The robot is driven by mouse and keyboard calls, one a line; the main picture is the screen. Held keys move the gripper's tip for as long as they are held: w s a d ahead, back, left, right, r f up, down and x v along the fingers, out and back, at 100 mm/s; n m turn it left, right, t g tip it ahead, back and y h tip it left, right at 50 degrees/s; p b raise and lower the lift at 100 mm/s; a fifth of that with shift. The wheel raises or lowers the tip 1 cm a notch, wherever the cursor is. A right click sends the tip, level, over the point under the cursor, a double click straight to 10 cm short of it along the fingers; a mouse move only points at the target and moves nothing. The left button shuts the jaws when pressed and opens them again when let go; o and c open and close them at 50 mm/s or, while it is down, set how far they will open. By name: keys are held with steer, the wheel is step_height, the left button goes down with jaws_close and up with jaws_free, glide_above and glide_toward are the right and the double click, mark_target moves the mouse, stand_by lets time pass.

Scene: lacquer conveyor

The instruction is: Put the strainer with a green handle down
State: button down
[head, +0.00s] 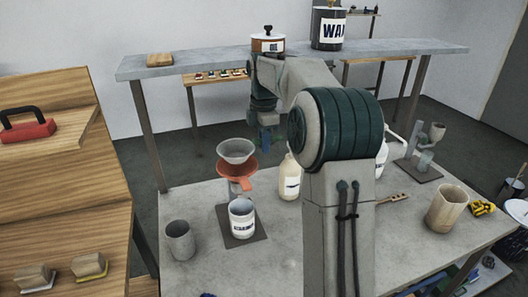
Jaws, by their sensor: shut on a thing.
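My gripper (266,137) hangs beyond the far side of the grey worktable, left of my arm's big joint. It is small and dark in the view and shut. A little green (283,143) shows beside its fingers. This fits the strainer with a green handle, but its bowl and outline are too small and hidden to make out. The held thing appears to be in the air, below the level of the raised grey shelf.
On the worktable (200,255) stand a grey cone over an orange funnel (237,168), a labelled can (242,218), a grey cup (179,240), a cream bottle (289,177) and a beige cup (446,207). The grey shelf (200,62) crosses behind. The table's front middle is clear.

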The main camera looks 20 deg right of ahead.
steer(key=shift+f+p, duration=0.3)
steer(key=shift+f, duration=1.75)
steer(key=shift+f, duration=0.4)
steer(key=c, duration=1.4)
jaws_free()
steer(key=shift+r, duration=0.2)
